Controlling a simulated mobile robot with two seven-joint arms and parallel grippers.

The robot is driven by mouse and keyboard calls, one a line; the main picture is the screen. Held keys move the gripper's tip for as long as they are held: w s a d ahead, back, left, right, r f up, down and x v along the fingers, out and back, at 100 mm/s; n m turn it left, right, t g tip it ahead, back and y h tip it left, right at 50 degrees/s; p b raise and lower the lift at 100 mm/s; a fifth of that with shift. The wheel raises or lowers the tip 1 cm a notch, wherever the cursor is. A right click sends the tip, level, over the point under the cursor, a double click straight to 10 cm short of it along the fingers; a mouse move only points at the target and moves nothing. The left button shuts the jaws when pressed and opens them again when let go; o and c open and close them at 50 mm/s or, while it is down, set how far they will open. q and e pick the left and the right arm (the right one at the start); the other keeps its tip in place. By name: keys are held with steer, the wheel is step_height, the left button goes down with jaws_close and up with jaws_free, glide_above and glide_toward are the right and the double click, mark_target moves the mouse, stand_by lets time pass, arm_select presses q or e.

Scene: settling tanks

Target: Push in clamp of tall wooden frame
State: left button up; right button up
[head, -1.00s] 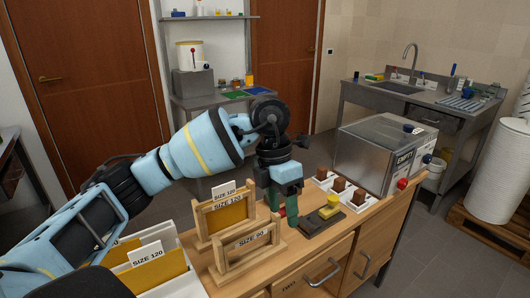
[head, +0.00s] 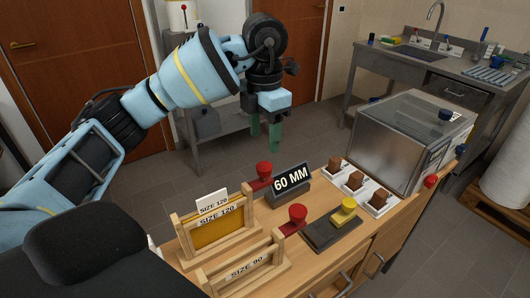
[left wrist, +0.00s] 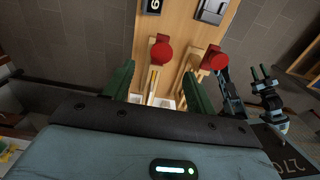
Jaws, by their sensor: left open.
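The tall wooden frame (head: 182,241) stands on the bench, holding a yellow panel (head: 220,233) and a card, both marked SIZE 120. Behind its right end is a red-knobbed clamp (head: 264,169); its knob shows in the left wrist view (left wrist: 162,53). The lower SIZE 90 frame (head: 246,270) stands in front, with a second red-knobbed clamp (head: 298,213) near its right end. My left gripper (head: 265,146) is open and empty, above and behind the far clamp, apart from it.
A 60 MM sign (head: 290,182) stands close right of the far clamp. A dark plate with a yellow-handled block (head: 344,211), white trays with brown blocks (head: 354,181) and a metal box (head: 405,135) stand farther right.

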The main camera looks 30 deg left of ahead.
mark_target(264, 166)
arm_select(q)
steer(key=shift+s+d, duration=0.15)
steer(key=shift+s, duration=0.05)
step_height(264, 166, down, 6)
steer(key=shift+b, duration=0.65)
steer(key=shift+f, duration=0.8)
arm_select(e)
steer(key=shift+s+f, duration=0.7)
steer(key=shift+f, duration=0.15)
